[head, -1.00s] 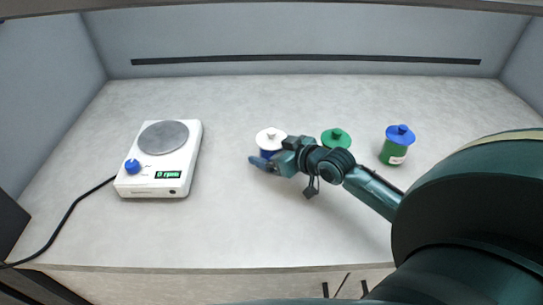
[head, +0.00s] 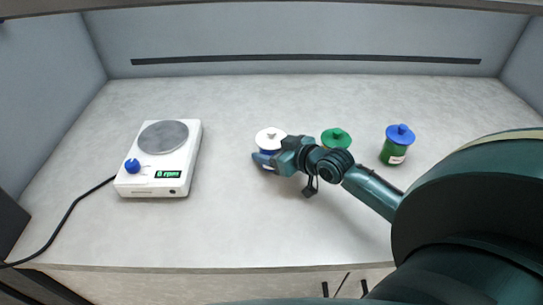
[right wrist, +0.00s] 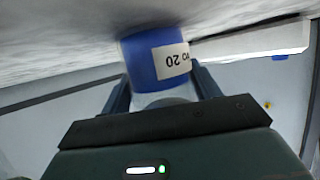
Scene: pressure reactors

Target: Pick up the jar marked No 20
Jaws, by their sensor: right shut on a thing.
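The jar marked No 20 has a blue body and a white lid (head: 270,138) in the head view. Its blue body (right wrist: 145,60) and its white label reading "20" show upside down in the right wrist view. My right gripper (head: 268,160) is at the jar, with a finger on each side of the body, shut on it. In the right wrist view the two fingers (right wrist: 160,88) flank the jar. The jar appears upright on the bench; whether it is lifted I cannot tell. My left gripper is not in view.
A green-lidded jar (head: 336,137) stands just right of the held jar, partly behind my right arm. A green jar with a blue lid (head: 396,146) stands further right. A white stirrer plate (head: 185,160) with a cable is at the left. The bench between is clear.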

